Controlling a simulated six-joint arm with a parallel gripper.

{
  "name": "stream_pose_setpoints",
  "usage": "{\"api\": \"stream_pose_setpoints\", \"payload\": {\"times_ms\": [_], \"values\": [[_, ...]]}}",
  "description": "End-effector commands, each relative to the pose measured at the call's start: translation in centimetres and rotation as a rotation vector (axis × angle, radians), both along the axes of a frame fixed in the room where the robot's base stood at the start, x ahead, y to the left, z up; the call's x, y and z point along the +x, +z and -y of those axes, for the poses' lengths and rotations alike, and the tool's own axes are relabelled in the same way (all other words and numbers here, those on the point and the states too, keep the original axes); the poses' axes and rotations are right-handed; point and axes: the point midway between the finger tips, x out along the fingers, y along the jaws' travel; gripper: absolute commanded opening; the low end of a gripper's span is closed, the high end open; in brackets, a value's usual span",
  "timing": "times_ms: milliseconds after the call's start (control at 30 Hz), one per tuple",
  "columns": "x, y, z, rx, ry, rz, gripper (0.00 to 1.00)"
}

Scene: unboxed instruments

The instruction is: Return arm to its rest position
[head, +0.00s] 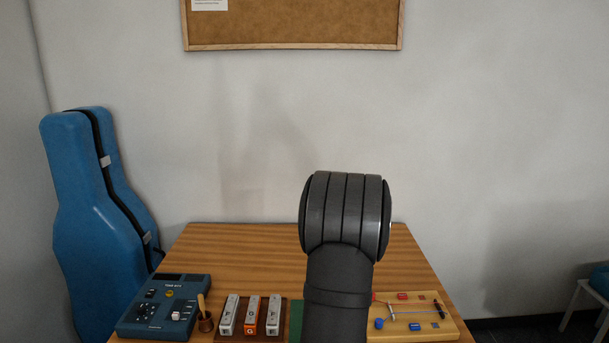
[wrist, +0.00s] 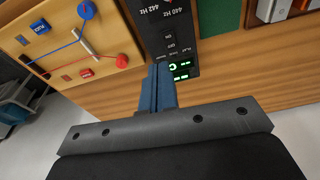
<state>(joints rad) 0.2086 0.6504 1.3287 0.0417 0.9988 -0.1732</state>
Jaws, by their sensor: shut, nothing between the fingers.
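My gripper (wrist: 159,85) shows in the wrist view with its two blue fingers together and nothing between them. Its tips appear over the end of a black panel (wrist: 183,48) with switches and a small green-lit display. I cannot tell whether they touch it. In the head view my dark arm rises in front of the table's right half, and the gripper is hidden. The arm also hides the black panel there.
A blue instrument case (head: 85,215) stands left.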

Motion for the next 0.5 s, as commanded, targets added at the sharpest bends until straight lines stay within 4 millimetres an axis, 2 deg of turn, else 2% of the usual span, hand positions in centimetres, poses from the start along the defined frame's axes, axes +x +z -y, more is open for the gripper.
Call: {"api": "stream_pose_setpoints", "payload": {"times_ms": [500], "values": [[-6.6,4.9,2.4,0.016,-0.112,0.038,0.00]]}}
